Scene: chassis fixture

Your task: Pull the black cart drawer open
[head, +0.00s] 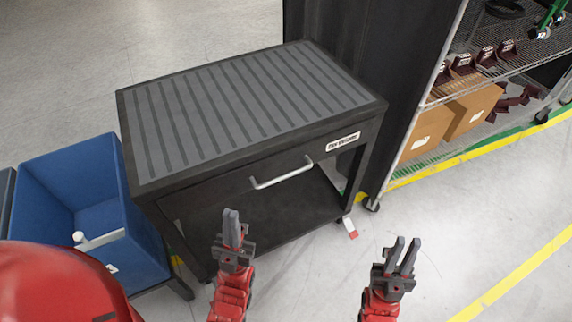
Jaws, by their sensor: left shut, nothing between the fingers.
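The black cart (250,105) stands in the middle of the head view, with a ribbed grey top. Its drawer (235,185) has a black front with a silver bar handle (283,176), and it looks closed. My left gripper (231,215) is shut and empty, in front of the drawer front, below and left of the handle in the picture. My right gripper (405,243) is open and empty, to the right of the cart and clear of it. Neither gripper touches the handle.
A blue bin (130,245) with a white object inside stands left of the cart. A wire shelf rack (430,103) with cardboard boxes (470,108) and dark red parts stands at the right. A dark panel (365,60) is behind the cart. The floor at the lower right is clear.

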